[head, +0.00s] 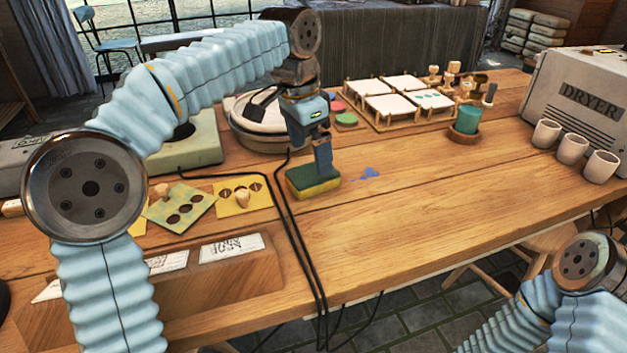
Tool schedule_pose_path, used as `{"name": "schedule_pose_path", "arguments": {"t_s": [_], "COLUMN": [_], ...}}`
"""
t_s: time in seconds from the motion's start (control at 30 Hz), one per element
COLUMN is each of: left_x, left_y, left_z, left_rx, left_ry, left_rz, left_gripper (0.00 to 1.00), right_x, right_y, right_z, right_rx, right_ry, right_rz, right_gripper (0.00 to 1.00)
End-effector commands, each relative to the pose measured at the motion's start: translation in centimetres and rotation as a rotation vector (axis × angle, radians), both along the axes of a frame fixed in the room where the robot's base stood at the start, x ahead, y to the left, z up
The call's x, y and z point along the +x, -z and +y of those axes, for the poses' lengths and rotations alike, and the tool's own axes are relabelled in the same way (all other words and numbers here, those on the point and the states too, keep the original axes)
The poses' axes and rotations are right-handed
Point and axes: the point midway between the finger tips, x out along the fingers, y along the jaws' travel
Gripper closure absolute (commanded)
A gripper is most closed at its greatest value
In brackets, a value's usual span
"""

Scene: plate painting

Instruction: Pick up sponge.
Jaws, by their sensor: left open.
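The sponge (313,187) is a block with a dark green top and a yellow lower part. It lies on the wooden table (420,210) near the middle of the head view. My left gripper (323,163) points down right over the sponge, with its fingers at or just above the green top. Its jaws are open, and I cannot tell whether the fingers touch the sponge. My right arm shows at the lower right, but its gripper is out of view.
Black cables run over the table just left of the sponge. A blue paint spot (370,173) lies to its right. Yellow stencils (243,197) lie to the left. A teal cup (467,121), white cups (573,149) and a dryer (580,90) stand right. The front middle of the table is clear.

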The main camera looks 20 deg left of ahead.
Motion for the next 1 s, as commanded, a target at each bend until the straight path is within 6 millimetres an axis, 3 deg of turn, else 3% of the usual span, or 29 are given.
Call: {"name": "schedule_pose_path", "arguments": {"t_s": [0.37, 0.67, 1.0], "left_x": [0.4, 0.5, 0.5], "left_y": [5.0, 5.4, 5.4], "left_z": [-0.2, -0.3, -0.3], "left_rx": [0.000, -0.002, -0.002], "left_ry": [0.000, -0.001, -0.001], "left_rz": [0.001, -0.001, -0.001], "left_gripper": [0.01, 0.03, 0.55], "right_x": [0.0, 0.0, 0.0], "right_y": [0.8, 0.8, 0.8], "right_z": [0.0, 0.0, 0.0], "right_rx": [-0.001, -0.001, -0.001], "right_ry": [0.002, 0.003, 0.002], "right_rz": [-0.001, -0.001, -0.001], "right_gripper": [0.57, 0.57, 0.57]}}
